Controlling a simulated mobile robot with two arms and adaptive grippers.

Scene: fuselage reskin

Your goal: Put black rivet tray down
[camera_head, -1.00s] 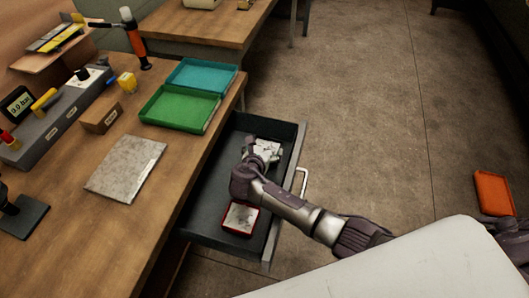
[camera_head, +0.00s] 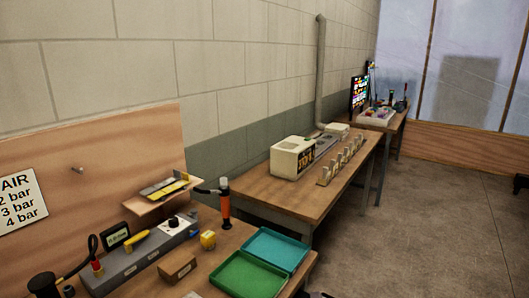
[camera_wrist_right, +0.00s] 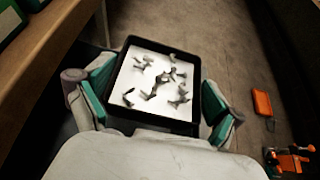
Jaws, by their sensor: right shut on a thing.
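The black rivet tray (camera_wrist_right: 191,127) shows in the right wrist view, with a dark rim and a white inside. Several small dark grey rivets lie scattered in it. My right gripper (camera_wrist_right: 155,92) is shut on the tray, one green-padded finger at its left side and one at its right. The tray appears held above the floor, near the bench edge. What lies directly under it is hidden. My left gripper is in neither current view.
In the head view, a green tray (camera_head: 243,277) and a teal tray (camera_head: 276,248) lie on the near bench, beside a wooden block (camera_head: 177,268). A second bench (camera_head: 250,193) stands beyond. In the wrist view, an orange object (camera_wrist_right: 263,103) is at the right, with open floor behind.

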